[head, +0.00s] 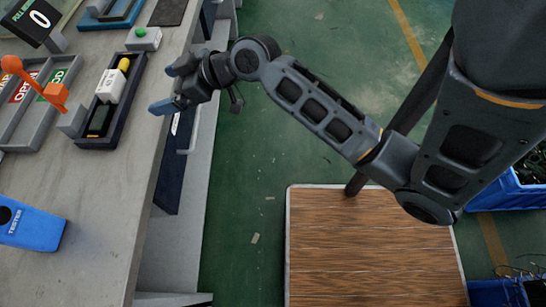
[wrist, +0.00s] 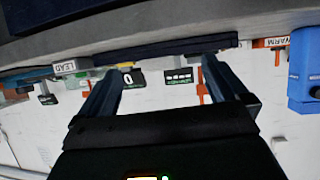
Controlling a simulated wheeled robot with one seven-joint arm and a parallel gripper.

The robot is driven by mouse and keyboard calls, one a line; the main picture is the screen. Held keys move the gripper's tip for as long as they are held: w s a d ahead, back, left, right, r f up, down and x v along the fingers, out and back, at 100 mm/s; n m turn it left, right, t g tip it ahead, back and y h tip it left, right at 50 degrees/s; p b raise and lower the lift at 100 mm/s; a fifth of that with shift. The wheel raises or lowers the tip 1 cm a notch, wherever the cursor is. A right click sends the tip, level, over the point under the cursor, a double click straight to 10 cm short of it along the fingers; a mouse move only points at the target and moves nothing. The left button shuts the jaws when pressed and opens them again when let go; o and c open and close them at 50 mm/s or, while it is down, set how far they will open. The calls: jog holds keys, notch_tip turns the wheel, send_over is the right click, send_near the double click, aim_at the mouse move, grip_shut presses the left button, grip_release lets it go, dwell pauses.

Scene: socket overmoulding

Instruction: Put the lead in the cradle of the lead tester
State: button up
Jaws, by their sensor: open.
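My gripper (head: 170,88) is open, with its blue fingers apart and nothing between them. It hangs at the right edge of the grey bench, just right of a dark tray. In the wrist view my gripper (wrist: 155,75) also shows its two fingers spread. The blue tester (head: 35,228), marked TESTER, stands at the lower left of the bench, well away from my gripper. A blue body, perhaps the tester, also shows at the right of the wrist view (wrist: 305,70). I cannot make out the cradle. I cannot pick out the lead, though a LEAD label (wrist: 66,67) shows.
The bench (head: 95,225) is bare between tray and front edge.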

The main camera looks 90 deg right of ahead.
jog(key=s+a+f, duration=0.3)
jog(key=s+a, duration=0.7)
jog(key=s, duration=0.2)
jog(key=s+a+r+t+y, duration=0.1)
jog(key=s+a+r+t, duration=0.1)
jog(key=s+a+r, duration=0.5)
jog(key=s+a, duration=0.3)
jog(key=shift+s+r+n, duration=0.2)
jog(key=shift+r+n, duration=0.1)
jog(key=shift+r, duration=0.1)
